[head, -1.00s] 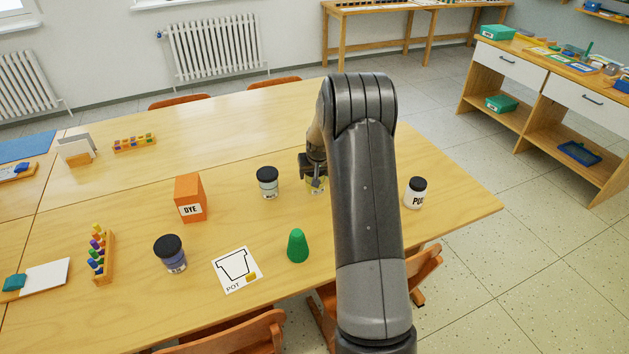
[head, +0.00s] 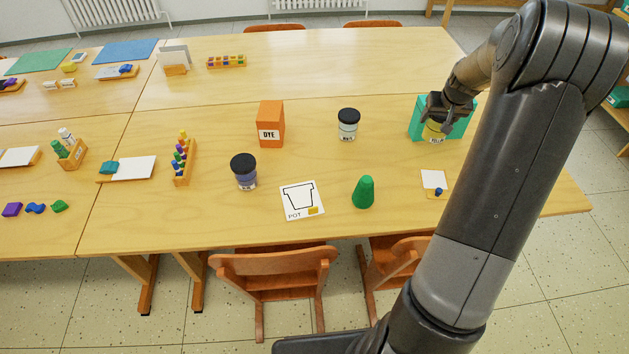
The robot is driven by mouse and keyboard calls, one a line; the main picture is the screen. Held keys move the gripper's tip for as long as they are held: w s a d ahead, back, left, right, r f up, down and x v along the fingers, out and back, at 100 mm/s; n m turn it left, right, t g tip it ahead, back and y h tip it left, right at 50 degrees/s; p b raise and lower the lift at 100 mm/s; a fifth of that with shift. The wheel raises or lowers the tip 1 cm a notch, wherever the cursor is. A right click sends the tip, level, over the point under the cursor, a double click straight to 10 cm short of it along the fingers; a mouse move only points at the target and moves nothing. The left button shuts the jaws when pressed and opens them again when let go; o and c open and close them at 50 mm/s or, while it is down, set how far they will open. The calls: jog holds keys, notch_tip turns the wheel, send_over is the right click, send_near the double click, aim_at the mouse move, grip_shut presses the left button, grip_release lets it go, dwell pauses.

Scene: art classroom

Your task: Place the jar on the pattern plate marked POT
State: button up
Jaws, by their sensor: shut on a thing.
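My gripper (head: 447,106) is at the right part of the table, shut on the yellow jar (head: 433,131). The jar is partly hidden by my gripper and looks upright; I cannot tell whether its base touches the table. The pattern plate marked POT (head: 293,205) is a white card with a black pot outline and a small ochre patch. It lies bare near the front edge, left of and nearer than my gripper.
A white-labelled jar (head: 348,125), a purple jar (head: 244,172), an orange DYE box (head: 270,124) and a green cone (head: 363,192) stand around the plate. A teal box (head: 462,128) is behind the held jar. A small card (head: 433,179) lies at right. Chairs (head: 275,277) line the front edge.

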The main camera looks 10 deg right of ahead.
notch_tip(320, 180, up, 4)
jog(key=shift+r, duration=0.15)
jog(key=s+a+f+n+g+y, duration=0.1)
jog(key=s+a+n+y, duration=0.15)
jog(key=a+n, duration=0.5)
jog(key=s+a+f+n+g+y, duration=0.1)
jog(key=s+a+n+y, duration=0.2)
jog(key=a, duration=0.7)
jog(key=n+g, duration=0.4)
jog(key=n, duration=0.8)
send_over(299, 200)
notch_tip(299, 200, down, 10)
jog(key=shift+m, duration=0.25)
jog(key=shift+f, duration=2.25)
